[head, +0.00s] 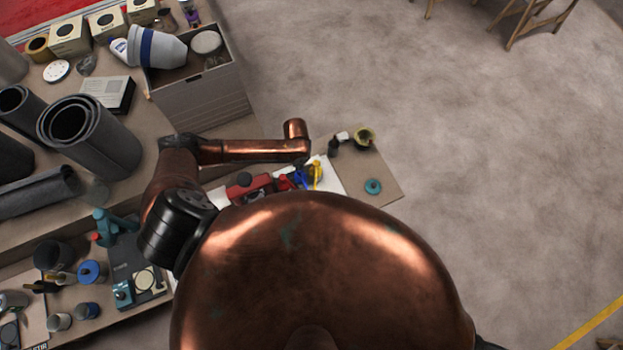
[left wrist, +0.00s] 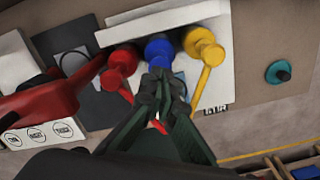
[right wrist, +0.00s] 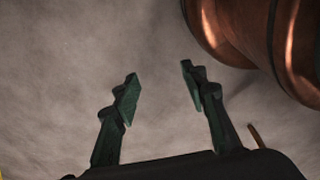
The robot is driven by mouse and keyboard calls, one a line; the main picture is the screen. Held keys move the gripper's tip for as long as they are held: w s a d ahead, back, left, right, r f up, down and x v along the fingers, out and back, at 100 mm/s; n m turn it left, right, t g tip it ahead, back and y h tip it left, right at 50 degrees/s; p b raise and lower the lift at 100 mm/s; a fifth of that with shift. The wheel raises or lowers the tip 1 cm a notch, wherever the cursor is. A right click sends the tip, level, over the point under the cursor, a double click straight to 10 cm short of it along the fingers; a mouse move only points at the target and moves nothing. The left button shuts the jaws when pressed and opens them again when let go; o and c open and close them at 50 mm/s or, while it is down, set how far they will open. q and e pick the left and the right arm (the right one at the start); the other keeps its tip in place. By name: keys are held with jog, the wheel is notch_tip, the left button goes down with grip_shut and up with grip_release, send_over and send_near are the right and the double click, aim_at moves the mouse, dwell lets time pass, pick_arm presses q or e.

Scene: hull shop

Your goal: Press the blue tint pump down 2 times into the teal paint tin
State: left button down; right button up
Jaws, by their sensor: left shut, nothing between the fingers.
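The blue tint pump (left wrist: 158,48) stands between a red pump (left wrist: 122,58) and a yellow pump (left wrist: 204,48) at a pale rack in the left wrist view. My left gripper (left wrist: 160,78) is shut and empty, its fingertips at the blue pump's near side; I cannot tell whether they touch it. In the head view the blue pump (head: 298,178) shows small past my copper body. A teal round piece with a knob (left wrist: 280,72) lies to the right; I cannot make out a teal tin under the pump. My right gripper (right wrist: 158,80) is open and empty above bare floor.
A red tool (left wrist: 40,108) lies left of the pumps. A dark bottle (head: 334,146) and a yellow-rimmed cup (head: 364,138) stand beyond them. A grey crate (head: 205,98) and rolled grey sheets (head: 90,135) are at the left. Open floor lies to the right.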

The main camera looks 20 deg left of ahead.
pick_arm(q)
jog(key=shift+f, duration=0.3)
jog(key=shift+f+b, duration=0.6)
jog(key=shift+f, duration=0.1)
jog(key=shift+f+b, duration=0.4)
jog(key=shift+f, duration=0.3)
pick_arm(e)
jog(key=shift+s+a+f, duration=0.1)
jog(key=shift+s+f, duration=0.15)
jog(key=shift+f, duration=0.3)
jog(key=shift+s+a+f, duration=0.1)
jog(key=shift+s+f, duration=0.15)
jog(key=shift+f, duration=0.25)
jog(key=shift+d, duration=0.1)
pick_arm(q)
jog(key=shift+r+p, duration=1.65)
jog(key=shift+p, duration=0.15)
pick_arm(e)
jog(key=r, duration=0.3)
jog(key=shift+s+d+r, duration=0.1)
jog(key=shift+d+r, duration=0.15)
jog(key=shift+d, duration=0.05)
pick_arm(q)
jog(key=shift+f, duration=0.1)
pick_arm(e)
jog(key=shift+a+f, duration=0.1)
jog(key=shift+a, duration=0.15)
